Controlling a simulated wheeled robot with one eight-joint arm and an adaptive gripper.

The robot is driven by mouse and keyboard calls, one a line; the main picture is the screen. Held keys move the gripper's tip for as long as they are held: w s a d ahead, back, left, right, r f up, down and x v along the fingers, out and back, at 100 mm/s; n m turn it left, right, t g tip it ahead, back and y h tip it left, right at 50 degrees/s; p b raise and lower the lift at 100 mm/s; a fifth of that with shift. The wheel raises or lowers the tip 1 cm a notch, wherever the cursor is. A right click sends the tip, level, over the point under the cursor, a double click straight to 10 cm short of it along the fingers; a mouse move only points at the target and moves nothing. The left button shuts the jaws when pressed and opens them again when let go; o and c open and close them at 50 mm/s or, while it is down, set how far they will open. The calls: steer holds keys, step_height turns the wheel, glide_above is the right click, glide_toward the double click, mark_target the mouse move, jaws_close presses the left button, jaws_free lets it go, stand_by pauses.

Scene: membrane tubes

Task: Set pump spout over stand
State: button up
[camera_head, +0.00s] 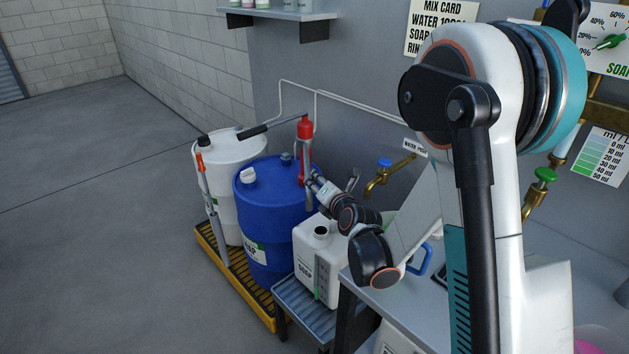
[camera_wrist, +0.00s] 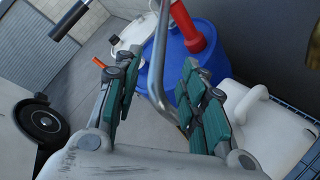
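The red hand pump (camera_head: 305,135) stands upright on the blue drum (camera_head: 262,210); its black handle (camera_head: 266,129) points left. The pump's curved metal spout (camera_wrist: 157,75) passes between my gripper's fingers in the wrist view. My gripper (camera_head: 328,182) is beside the pump, above and behind the white soap can. In the wrist view my gripper (camera_wrist: 160,68) has its teal-padded fingers spread, with space visible left of the spout; contact on the right is unclear. The grey stand (camera_head: 298,302) holds the white soap can (camera_head: 308,262), whose mouth is open. The spout's tip is hard to make out.
A white drum (camera_head: 233,165) stands behind the blue one on a yellow-edged pallet (camera_head: 222,258). A brass tap (camera_head: 385,178) sticks out of the wall right of my gripper. The grey counter (camera_head: 375,300) lies to the right. Open floor is at left.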

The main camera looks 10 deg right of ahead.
steer(key=shift+s+d+r, duration=0.1)
steer(key=shift+s, duration=0.4)
